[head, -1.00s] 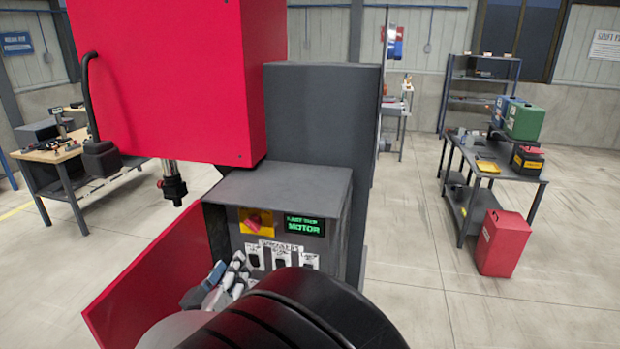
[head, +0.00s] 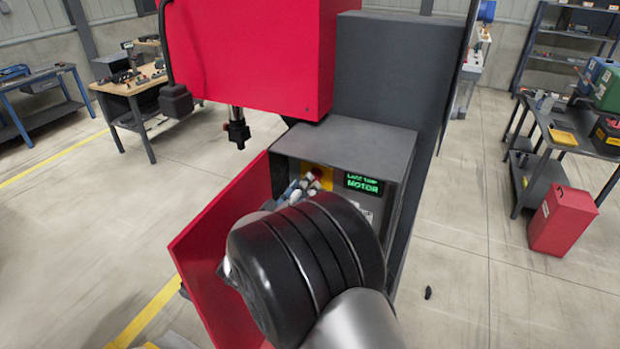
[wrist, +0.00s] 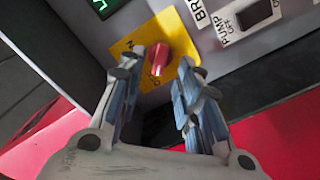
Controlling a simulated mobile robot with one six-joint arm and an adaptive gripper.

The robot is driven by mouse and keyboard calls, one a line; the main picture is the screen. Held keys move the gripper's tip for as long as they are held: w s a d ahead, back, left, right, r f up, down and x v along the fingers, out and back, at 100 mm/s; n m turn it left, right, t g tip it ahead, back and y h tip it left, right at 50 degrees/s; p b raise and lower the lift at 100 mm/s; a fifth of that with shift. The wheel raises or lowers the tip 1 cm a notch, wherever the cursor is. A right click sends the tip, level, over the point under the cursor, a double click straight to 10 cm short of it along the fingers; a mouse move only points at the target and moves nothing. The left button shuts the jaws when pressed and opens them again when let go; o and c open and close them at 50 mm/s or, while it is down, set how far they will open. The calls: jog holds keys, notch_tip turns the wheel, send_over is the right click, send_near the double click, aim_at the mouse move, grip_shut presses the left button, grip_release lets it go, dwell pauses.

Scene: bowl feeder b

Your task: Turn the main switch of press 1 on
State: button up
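The main switch, a red rotary knob (wrist: 159,58) on a yellow plate (wrist: 178,28), shows in the wrist view on the grey control panel. My gripper (wrist: 163,68) is open, its two blue-grey fingers apart on either side of the knob. The left finger is closer to it; I cannot tell whether either touches. The plate's lettering is partly hidden and too small to read surely. In the head view my gripper (head: 298,188) and wrist hide the knob; some of the yellow plate (head: 323,174) shows.
A green-lit display (head: 363,184) reading "MOTOR" sits beside the plate. A pump switch (wrist: 254,13) is at upper right in the wrist view. An open red door (head: 215,245) stands left of the box. The grey hood (head: 352,143) is above.

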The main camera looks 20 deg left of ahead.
jog(key=shift+w+d, duration=0.15)
jog(key=shift+w, duration=1.95)
jog(key=shift+c, duration=0.2)
jog(key=c, duration=0.6)
jog(key=shift+c, duration=0.2)
jog(key=shift+m+b, duration=0.3)
jog(key=shift+m, duration=0.1)
jog(key=shift+d+m+b, duration=0.15)
jog(key=shift+m+b, duration=8.35)
jog(key=shift+m, duration=0.1)
